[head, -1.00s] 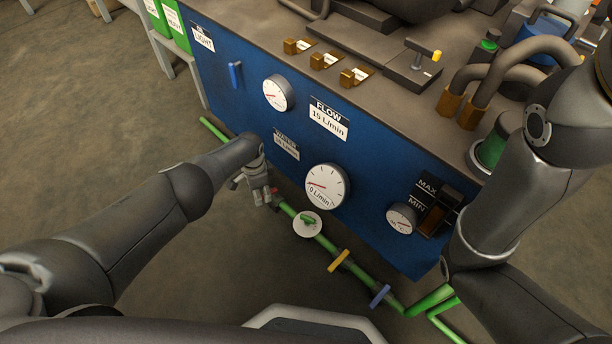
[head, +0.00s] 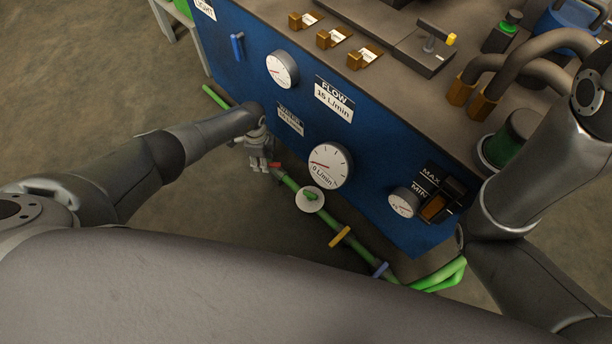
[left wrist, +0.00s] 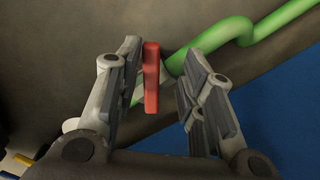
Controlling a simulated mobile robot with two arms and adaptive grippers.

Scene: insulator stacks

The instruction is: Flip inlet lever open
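A red lever (left wrist: 151,78) sits on the green pipe (left wrist: 285,22). In the left wrist view it stands upright between the two fingers of my left gripper (left wrist: 165,95), close to the left finger and with a clear gap to the right one. The gripper is open. In the head view my left gripper (head: 259,163) is low beside the blue panel, and the red lever (head: 275,165) shows just to its right. No label naming the inlet lever is readable. My right arm is at the right, with its gripper out of view.
Along the green pipe are a white disc with a green handle (head: 311,198), a yellow lever (head: 340,237) and a blue lever (head: 380,269). The blue panel (head: 235,85) carries gauges, the large one (head: 330,166) reading near 0. Open floor lies left.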

